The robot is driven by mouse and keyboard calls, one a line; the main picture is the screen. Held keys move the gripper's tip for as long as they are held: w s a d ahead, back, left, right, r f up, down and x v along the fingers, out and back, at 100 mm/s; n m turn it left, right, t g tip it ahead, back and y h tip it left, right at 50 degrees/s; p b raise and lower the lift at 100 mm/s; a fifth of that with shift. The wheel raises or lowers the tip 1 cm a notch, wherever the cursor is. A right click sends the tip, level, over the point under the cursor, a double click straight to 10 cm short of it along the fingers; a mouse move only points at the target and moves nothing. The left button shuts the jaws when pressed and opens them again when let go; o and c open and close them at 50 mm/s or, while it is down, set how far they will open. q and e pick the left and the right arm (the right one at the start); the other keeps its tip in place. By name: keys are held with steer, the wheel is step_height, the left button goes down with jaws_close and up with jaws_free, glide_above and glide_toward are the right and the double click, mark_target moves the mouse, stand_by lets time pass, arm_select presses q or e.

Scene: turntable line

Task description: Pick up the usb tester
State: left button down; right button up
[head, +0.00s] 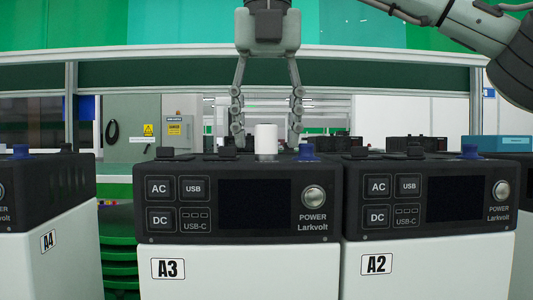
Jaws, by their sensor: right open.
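A small white upright block (265,141), which I take to be the usb tester, stands on top of the dark power unit labelled A3 (240,226). No marking can be read on it. My right gripper (267,122) hangs over the unit, fingers pointing down and spread wide. One fingertip is on each side of the white block, with clear gaps on both sides. The gripper is open and empty. The head view does not settle whether the block is exactly between the fingers in depth. My left gripper is not in view.
A blue knob (307,152) and dark fittings (222,154) stand near the block on the unit's top. Unit A2 (430,220) stands close on the right, unit A4 (45,220) on the left. Green stacked trays (118,255) show between A4 and A3.

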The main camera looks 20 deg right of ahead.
steer(key=shift+f, duration=0.3)
jaws_close()
stand_by(0.3)
steer(key=shift+w+r, duration=0.1)
steer(key=shift+r, duration=4.9)
